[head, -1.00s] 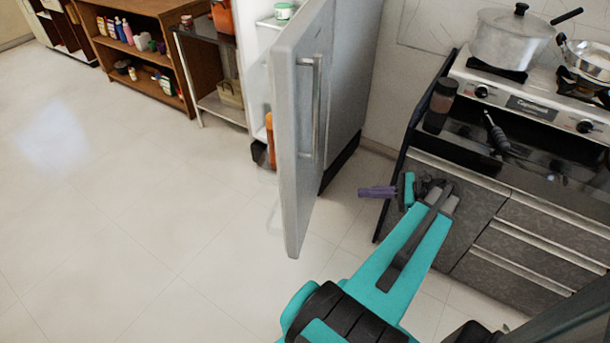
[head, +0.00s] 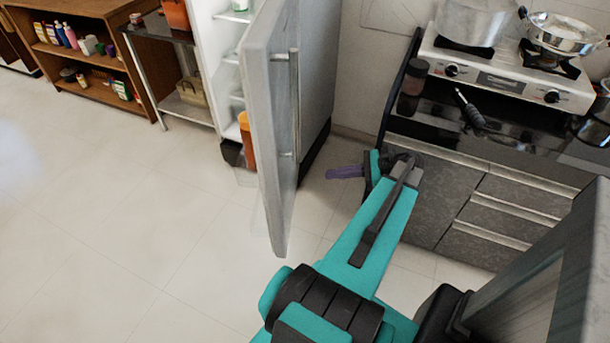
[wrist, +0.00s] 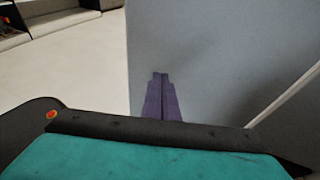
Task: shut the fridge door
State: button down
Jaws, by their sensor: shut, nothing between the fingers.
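The grey fridge door (head: 264,140) stands wide open in the head view, swung out from the fridge toward me. Its outer face, with a long vertical handle (head: 294,105), is turned to the right. The white fridge inside (head: 215,65) shows to the left of the door. My gripper (head: 330,173), with purple fingers, is shut and empty to the right of the door's outer side. In the wrist view my closed fingers (wrist: 161,78) point at a flat grey surface, apparently the door (wrist: 220,60). I cannot tell whether they touch it.
A stove (head: 505,70) with pots stands on the right above a dark cabinet with drawers (head: 500,210). A metal side table (head: 185,105) and a wooden shelf (head: 95,65) stand left of the fridge. The floor (head: 110,210) left of the door is clear.

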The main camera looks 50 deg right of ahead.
jog(key=p, duration=0.2)
send_near(284, 178)
jog(key=w+a+f, duration=0.2)
jog(key=w, duration=0.1)
jog(key=shift+w+a+f, duration=0.1)
jog(key=shift+w+a, duration=0.05)
jog(key=shift+w, duration=0.4)
jog(key=shift+w+a+f, duration=0.1)
jog(key=shift+w+a, duration=0.1)
jog(key=shift+w, duration=0.3)
jog(key=shift+a, duration=0.1)
